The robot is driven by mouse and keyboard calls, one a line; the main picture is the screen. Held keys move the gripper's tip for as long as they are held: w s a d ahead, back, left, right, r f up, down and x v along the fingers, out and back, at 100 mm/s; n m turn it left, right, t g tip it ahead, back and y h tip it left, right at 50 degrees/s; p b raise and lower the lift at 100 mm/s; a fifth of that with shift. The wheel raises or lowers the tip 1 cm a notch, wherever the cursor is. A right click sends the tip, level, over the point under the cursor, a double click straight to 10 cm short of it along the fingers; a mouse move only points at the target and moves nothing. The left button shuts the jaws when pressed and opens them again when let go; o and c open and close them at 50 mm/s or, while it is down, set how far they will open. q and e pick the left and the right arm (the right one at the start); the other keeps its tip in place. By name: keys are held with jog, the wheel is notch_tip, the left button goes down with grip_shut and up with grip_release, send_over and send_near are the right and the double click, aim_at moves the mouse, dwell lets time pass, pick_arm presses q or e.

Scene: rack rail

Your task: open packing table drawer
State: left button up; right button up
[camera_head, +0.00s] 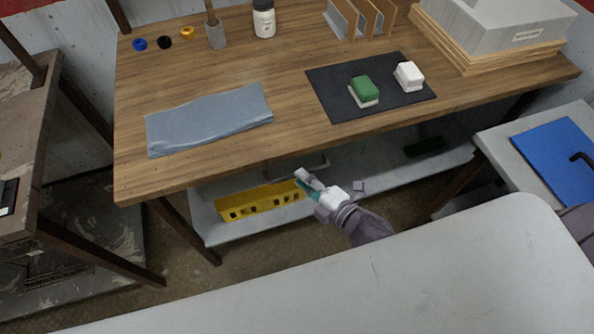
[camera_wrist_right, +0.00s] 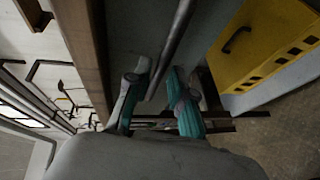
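The wooden packing table (camera_head: 290,100) fills the upper middle of the head view. Under its front edge a grey drawer handle (camera_head: 318,165) shows in part. My right gripper (camera_head: 306,184) is at the handle, below the table's front edge. In the right wrist view my right gripper (camera_wrist_right: 155,100) has its two teal-padded fingers apart. A grey handle bar (camera_wrist_right: 176,45) runs down the picture into the gap between them; I cannot tell whether they touch it. The drawer's front is mostly hidden under the tabletop in the head view. My left gripper is not in view.
A yellow bin (camera_head: 262,201) sits on the lower shelf (camera_head: 215,225) beside my right gripper. A blue panel (camera_head: 555,150) lies at the right.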

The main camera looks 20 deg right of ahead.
jog(key=shift+x, duration=1.5)
grip_shut()
